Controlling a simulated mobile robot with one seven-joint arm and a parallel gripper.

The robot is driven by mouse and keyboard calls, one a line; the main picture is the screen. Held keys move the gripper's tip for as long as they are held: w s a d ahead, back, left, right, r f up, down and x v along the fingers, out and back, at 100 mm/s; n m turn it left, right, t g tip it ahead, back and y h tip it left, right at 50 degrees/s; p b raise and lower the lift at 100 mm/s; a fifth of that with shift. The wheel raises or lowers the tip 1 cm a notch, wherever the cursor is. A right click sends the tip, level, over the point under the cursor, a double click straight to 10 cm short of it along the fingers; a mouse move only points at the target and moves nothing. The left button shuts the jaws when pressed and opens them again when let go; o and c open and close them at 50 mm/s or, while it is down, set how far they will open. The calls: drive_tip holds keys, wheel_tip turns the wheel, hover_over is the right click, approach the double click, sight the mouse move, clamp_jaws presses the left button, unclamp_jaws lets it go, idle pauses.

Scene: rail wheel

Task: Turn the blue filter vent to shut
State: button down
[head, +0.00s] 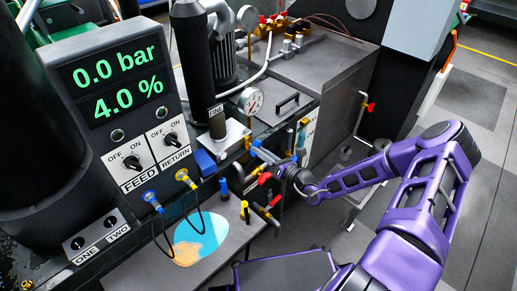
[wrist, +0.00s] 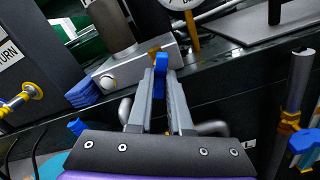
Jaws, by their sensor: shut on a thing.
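My gripper (head: 262,152) reaches in from the right, beside the dark machine's front edge under the filter housing. In the wrist view its two long grey fingers (wrist: 161,72) are closed around a small blue handle, which I take as the blue filter vent (wrist: 161,60). In the head view a bit of blue vent handle (head: 256,143) shows at the fingertips. The filter block (wrist: 135,68) stands just behind and to the left.
Other blue handles stand nearby: one at right in the wrist view (wrist: 305,142) and one at lower left (wrist: 75,127). Red valve handles (head: 264,178) lie just below my gripper. A display panel (head: 118,85) reads 0.0 bar and 4.0 %. A pressure gauge (head: 251,101) sits above.

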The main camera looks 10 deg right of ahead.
drive_tip(key=m+p, duration=0.1)
drive_tip(key=m, duration=0.2)
drive_tip(key=shift+m, duration=0.4)
drive_tip(key=shift+m+p, duration=0.7)
drive_tip(key=shift+m, duration=1.6)
drive_tip(key=m, duration=0.4)
drive_tip(key=shift+p, duration=0.35)
drive_tip(key=c, duration=0.7)
unclamp_jaws()
drive_tip(key=shift+s+d, duration=0.1)
